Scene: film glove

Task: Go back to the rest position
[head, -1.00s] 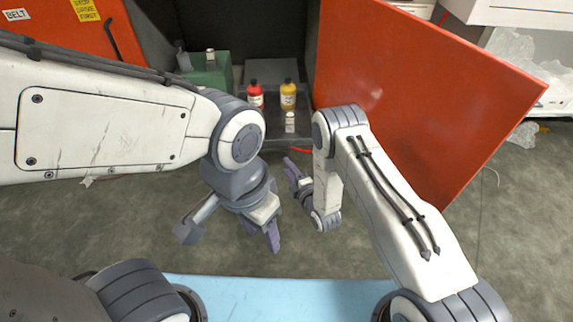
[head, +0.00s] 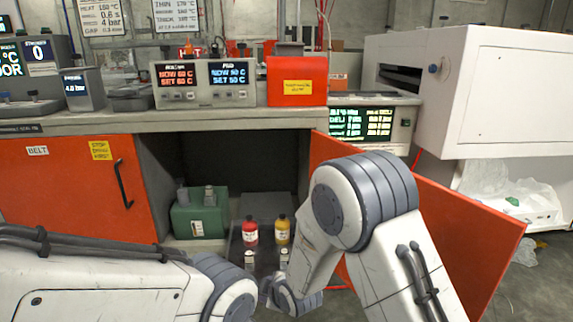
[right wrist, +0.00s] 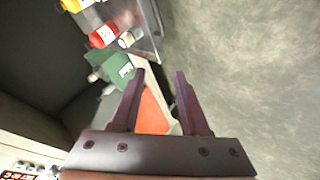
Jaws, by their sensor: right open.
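My right gripper (right wrist: 160,95) is open and empty in the right wrist view, its two purple fingers apart over the floor and the cabinet front. In the head view my right arm is folded, with its elbow high in front of the orange door and its wrist low at the bottom centre. My left arm lies across the bottom left of the head view, and its gripper is out of the picture. A red bottle (head: 250,231) and a yellow bottle (head: 282,229) stand upright on a dark tray in the open cabinet, apart from the grippers.
The open orange cabinet door (head: 470,235) is close behind my right arm. A green box (head: 199,214) stands left of the bottles. The grey worktop (head: 200,121) above carries a two-display controller (head: 205,85) and a red box (head: 297,80). A white machine (head: 490,90) stands at right.

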